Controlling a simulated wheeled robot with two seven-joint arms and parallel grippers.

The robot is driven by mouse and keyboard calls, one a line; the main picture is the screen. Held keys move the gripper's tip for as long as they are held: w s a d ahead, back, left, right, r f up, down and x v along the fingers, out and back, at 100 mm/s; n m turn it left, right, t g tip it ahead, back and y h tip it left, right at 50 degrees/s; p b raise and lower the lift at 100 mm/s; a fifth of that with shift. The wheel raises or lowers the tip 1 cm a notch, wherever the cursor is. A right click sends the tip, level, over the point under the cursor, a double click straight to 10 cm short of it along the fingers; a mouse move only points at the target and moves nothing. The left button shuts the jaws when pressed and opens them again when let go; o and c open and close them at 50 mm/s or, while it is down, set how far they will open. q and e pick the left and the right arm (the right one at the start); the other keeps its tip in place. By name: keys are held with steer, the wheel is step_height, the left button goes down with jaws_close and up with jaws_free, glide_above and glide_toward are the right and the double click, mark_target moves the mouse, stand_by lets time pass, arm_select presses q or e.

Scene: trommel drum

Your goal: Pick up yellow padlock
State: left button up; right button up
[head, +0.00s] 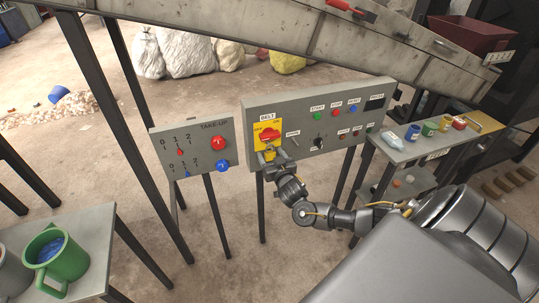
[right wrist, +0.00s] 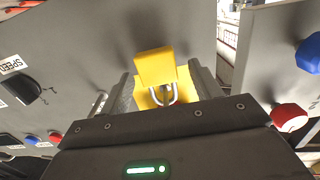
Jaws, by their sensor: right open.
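The yellow padlock (right wrist: 155,67) shows in the right wrist view, its body facing me and its bright metal shackle (right wrist: 174,96) just below the body in the picture. It is at the yellow switch plate (head: 257,129) with the red knob (head: 268,134) on the BELT panel (head: 333,116). My right gripper (head: 270,153) is at the lower part of this plate and largely covers the padlock in the head view. In the right wrist view its open fingers (right wrist: 165,88) stand on either side of the padlock, with visible gaps. My left gripper is out of view.
The TAKE-UP panel (head: 196,146) stands just left of the BELT panel. A side table (head: 424,145) with several small containers is at the right. A green mug (head: 63,262) stands on the near left table. A conveyor frame (head: 290,38) crosses above.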

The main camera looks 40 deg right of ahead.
steer(key=shift+c, duration=0.2)
steer(key=c, duration=1.1)
steer(key=shift+r, duration=0.1)
steer(key=shift+r, duration=0.45)
steer(key=f+b+v, duration=0.1)
steer(key=b+v, duration=0.1)
steer(key=v, duration=1.6)
steer(key=shift+r, duration=0.2)
steer(key=shift+r+p, duration=0.4)
steer(key=shift+p, duration=0.2)
steer(key=shift+s+a, duration=0.15)
steer(key=shift+s, duration=0.05)
